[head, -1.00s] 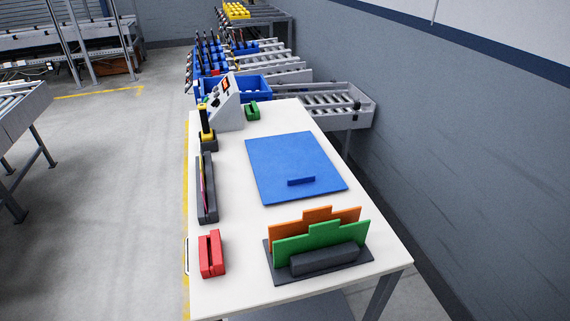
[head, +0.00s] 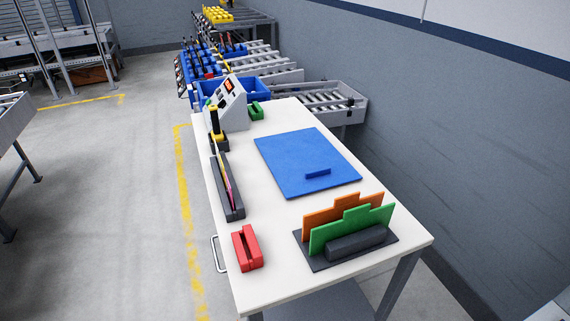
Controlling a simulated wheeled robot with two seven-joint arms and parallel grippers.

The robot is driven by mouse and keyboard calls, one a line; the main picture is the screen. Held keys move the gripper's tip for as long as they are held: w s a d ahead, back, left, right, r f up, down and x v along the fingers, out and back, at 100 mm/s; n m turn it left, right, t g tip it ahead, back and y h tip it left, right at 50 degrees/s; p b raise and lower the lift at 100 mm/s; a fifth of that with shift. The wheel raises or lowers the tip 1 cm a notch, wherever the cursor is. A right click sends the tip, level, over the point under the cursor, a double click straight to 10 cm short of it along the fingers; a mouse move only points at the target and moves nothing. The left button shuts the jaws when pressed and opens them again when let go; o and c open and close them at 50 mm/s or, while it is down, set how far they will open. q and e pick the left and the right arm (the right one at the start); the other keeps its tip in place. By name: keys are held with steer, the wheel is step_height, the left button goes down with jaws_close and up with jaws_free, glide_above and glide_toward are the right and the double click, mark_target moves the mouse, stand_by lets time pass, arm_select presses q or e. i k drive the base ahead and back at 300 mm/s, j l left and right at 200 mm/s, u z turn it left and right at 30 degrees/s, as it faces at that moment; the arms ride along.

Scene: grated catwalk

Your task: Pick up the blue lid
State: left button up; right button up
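The blue lid (head: 300,159) is a flat blue rectangular panel lying on the white table (head: 275,275), right of the table's middle. A small raised blue bar, like a handle, sits on it near its front right edge. Nothing lies on top of the lid. Neither of my grippers shows in the head view.
In front of the lid stands a dark rack (head: 318,265) with upright orange and green panels. A red block (head: 247,248) and a dark narrow holder (head: 229,190) line the left edge. A control box (head: 228,105) and green block (head: 256,111) stand behind. A wall runs along the right.

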mark_target(303, 162)
steer(key=j+z, duration=0.3)
steer(key=j, duration=0.6)
steer(key=j+z, duration=0.35)
steer(key=j, duration=0.55)
steer(key=i+j+z, duration=0.15)
steer(key=j, duration=0.2)
steer(key=i+j+z, duration=0.15)
steer(key=j, duration=0.2)
steer(key=i+j+z, duration=0.15)
steer(key=j, duration=0.25)
steer(key=i+j+z, duration=0.15)
steer(key=j, duration=0.25)
steer(key=i+j+z, duration=0.15)
steer(key=j, duration=0.25)
steer(key=k, duration=0.05)
